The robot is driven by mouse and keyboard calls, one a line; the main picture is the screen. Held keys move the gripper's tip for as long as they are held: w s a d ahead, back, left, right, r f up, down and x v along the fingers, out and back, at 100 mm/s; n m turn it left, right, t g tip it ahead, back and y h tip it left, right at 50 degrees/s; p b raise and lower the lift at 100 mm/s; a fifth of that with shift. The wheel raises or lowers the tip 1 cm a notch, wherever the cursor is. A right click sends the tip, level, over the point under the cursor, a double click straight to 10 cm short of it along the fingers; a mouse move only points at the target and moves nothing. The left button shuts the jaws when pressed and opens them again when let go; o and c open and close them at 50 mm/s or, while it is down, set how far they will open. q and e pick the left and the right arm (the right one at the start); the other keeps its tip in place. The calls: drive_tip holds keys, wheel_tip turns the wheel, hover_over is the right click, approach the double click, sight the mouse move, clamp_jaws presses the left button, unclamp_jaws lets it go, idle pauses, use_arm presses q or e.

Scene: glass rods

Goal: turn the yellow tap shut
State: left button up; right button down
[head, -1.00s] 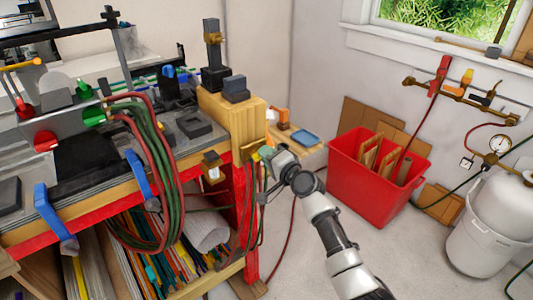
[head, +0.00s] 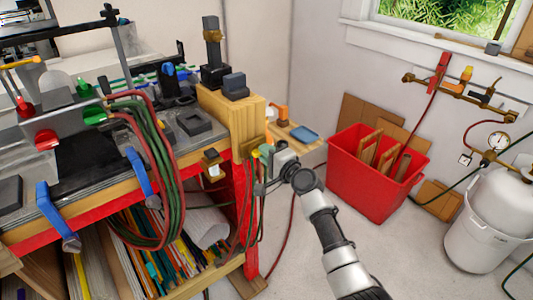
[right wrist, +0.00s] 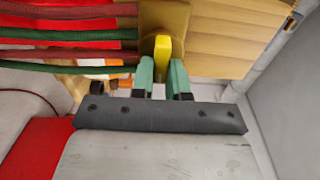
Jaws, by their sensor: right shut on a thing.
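The yellow tap (right wrist: 163,47) shows in the right wrist view as an upright yellow lever in front of a brown mount (right wrist: 178,18) on the wooden bench end. My right gripper (right wrist: 162,72) has its two green fingers on either side of the lever, shut on it. In the head view my right gripper (head: 266,152) is at the right end of the bench, and there it mostly hides the tap. My left gripper is not in view.
Red and green hoses (head: 150,170) hang along the bench front, with more hoses beside my gripper. A red bin (head: 375,180) stands on the floor to the right. A wall manifold (head: 450,90) and a white tank (head: 485,220) are farther right.

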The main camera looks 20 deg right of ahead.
drive_tip(key=c, duration=1.1)
unclamp_jaws()
drive_tip(key=v, duration=1)
drive_tip(key=shift+s+d, duration=0.15)
drive_tip(key=shift+s, duration=0.2)
drive_tip(key=shift+f, duration=0.1)
